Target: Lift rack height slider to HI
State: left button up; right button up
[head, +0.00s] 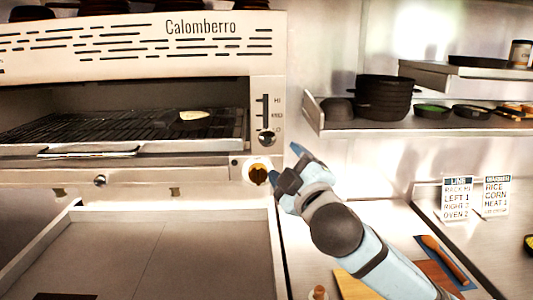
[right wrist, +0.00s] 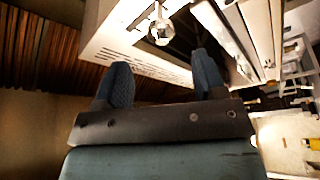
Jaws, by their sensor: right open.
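In the right wrist view a shiny knob (right wrist: 161,30), which looks like the slider, is beyond the fingertips. My left gripper is not in view.
A rack (head: 100,128) inside the oven holds a small pale item (head: 194,116). Below are a counter with printed cards (head: 457,198) and a wooden board (head: 357,284). A tray-like surface (head: 150,245) lies below the oven.

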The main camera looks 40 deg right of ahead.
aim_at(273, 142)
jog(key=b+x, duration=0.2)
jog(key=shift+w+d, duration=0.15)
jog(key=shift+w, duration=0.25)
jog(key=x, duration=0.2)
jog(key=p+x, duration=0.1)
jog(key=x, duration=0.2)
jog(key=p+x, duration=0.1)
jog(key=x, duration=0.1)
jog(key=shift+w+r, duration=0.15)
jog(key=shift+r, duration=0.15)
jog(key=shift+w, duration=0.5)
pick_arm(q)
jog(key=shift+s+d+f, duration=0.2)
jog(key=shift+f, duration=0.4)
